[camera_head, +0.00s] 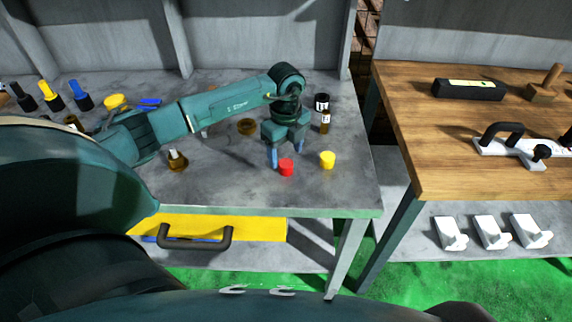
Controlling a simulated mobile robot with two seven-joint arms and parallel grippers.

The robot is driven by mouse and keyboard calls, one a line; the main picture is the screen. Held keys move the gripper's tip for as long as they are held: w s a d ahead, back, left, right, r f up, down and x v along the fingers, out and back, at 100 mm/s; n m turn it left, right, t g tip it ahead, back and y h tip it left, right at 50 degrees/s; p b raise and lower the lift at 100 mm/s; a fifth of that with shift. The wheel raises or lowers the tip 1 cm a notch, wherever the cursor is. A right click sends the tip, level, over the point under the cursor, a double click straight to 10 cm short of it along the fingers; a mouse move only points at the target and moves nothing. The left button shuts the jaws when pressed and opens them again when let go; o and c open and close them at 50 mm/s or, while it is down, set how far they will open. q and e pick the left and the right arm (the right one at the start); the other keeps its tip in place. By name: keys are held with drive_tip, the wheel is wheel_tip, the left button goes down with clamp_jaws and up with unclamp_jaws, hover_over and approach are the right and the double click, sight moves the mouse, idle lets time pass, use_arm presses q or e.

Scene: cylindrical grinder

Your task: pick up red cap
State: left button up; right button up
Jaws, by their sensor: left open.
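The red cap (286,167) is a small red cylinder on the grey workbench (225,185), near its front right part. My left gripper (283,155) points down right at the cap, with its blue fingers just above and beside it. It is open, and one finger shows to the left of the cap. The other finger is partly hidden, so I cannot tell whether the fingers touch the cap. My right gripper is not in view.
A yellow cap (327,160) stands close to the right of the red one. A dark bottle (325,122) and a brown round piece (247,127) are behind. A small bottle (177,161) stands left. A wooden table (430,150) is across a gap at right.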

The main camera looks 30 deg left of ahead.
sight(286, 163)
use_arm(q)
wheel_tip(286, 163, down, 3)
drive_tip(key=shift+s+d+f, duration=0.1)
drive_tip(key=shift+c, duration=0.2)
drive_tip(key=c, duration=1)
